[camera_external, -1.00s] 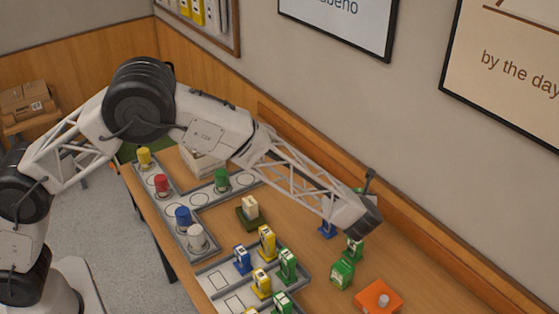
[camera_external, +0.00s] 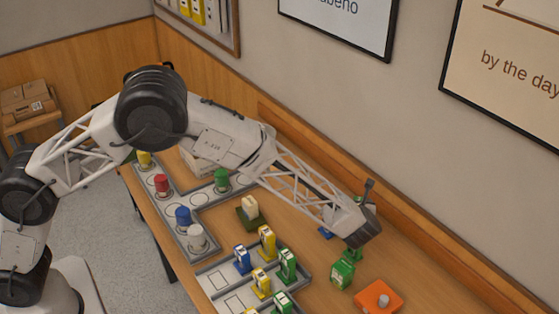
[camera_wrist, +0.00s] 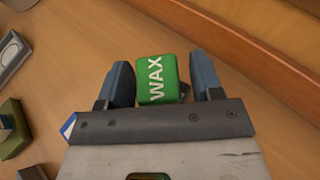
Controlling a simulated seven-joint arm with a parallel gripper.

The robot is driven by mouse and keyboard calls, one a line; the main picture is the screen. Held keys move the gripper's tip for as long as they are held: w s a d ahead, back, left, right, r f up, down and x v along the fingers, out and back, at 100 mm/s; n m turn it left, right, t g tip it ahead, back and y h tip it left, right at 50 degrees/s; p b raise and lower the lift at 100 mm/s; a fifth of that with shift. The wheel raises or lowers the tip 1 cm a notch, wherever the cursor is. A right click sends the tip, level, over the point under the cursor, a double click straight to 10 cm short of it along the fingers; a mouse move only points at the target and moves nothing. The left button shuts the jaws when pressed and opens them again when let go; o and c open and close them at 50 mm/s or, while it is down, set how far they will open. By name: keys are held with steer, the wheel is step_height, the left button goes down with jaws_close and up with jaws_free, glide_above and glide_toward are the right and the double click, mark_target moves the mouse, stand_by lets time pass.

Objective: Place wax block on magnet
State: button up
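The wax block, a green block lettered WAX (camera_wrist: 157,78), lies between the two fingers of my gripper (camera_wrist: 158,82) in the wrist view. The fingers are apart, with a narrow gap at the right one; a firm hold does not show. No label lets me read which thing is the magnet. An orange block with a grey knob (camera_external: 378,298) and a cream block on a dark green base (camera_external: 249,209) stand apart from my gripper.
Grey trays with several coloured pieces fill the left and front. The wooden wall ledge (camera_wrist: 250,45) runs along the right.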

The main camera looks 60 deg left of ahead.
steer(key=shift+r, duration=0.1)
stand_by(0.3)
steer(key=v, duration=1.2)
steer(key=shift+a+r, duration=0.1)
steer(key=shift+r, duration=0.05)
stand_by(0.4)
